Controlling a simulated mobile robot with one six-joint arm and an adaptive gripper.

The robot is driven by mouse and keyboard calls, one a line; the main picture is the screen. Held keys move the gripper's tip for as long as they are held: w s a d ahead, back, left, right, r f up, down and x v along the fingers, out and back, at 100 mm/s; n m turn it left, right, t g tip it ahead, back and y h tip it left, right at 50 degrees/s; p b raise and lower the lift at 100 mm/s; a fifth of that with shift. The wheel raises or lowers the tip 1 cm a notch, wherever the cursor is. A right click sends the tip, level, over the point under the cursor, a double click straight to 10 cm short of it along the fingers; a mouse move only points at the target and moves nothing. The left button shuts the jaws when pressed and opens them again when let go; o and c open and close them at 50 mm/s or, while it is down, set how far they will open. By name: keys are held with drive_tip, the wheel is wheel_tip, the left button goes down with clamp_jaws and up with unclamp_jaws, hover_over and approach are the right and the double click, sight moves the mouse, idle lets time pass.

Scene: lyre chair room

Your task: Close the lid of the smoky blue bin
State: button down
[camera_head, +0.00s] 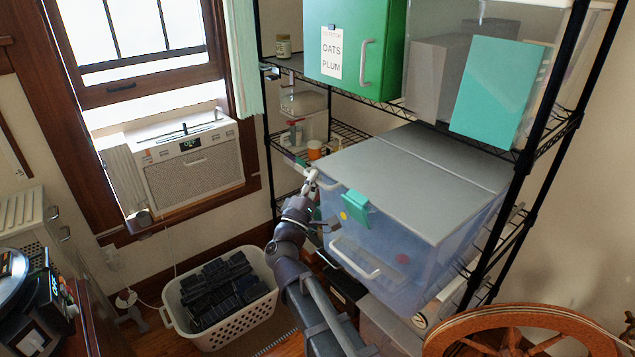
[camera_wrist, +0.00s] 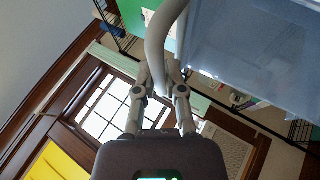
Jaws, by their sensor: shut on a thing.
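The smoky blue bin (camera_head: 400,262) is a translucent box on the middle level of a black wire rack. Its grey lid (camera_head: 410,185) lies over the top, nearly level; I cannot tell whether a small gap is left at its front edge. A teal latch (camera_head: 355,207) and a pale handle (camera_head: 356,260) are on its front. My gripper (camera_head: 311,182) is at the lid's front left corner. In the wrist view my gripper (camera_wrist: 160,88) is shut on a white curved handle (camera_wrist: 158,45), with a finger on each side. The bin's translucent wall (camera_wrist: 255,50) is close at the upper right.
A green bin (camera_head: 352,50) labelled OATS PLUM stands on the shelf above. A white basket (camera_head: 235,325) of dark items is on the floor to the left. A wooden wheel (camera_head: 530,318) is at the lower right. Small jars stand behind my gripper.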

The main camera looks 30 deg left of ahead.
drive_tip(key=shift+d+f, duration=0.15)
drive_tip(key=c, duration=1)
unclamp_jaws()
drive_tip(key=shift+s, duration=0.1)
drive_tip(key=shift+a, duration=0.2)
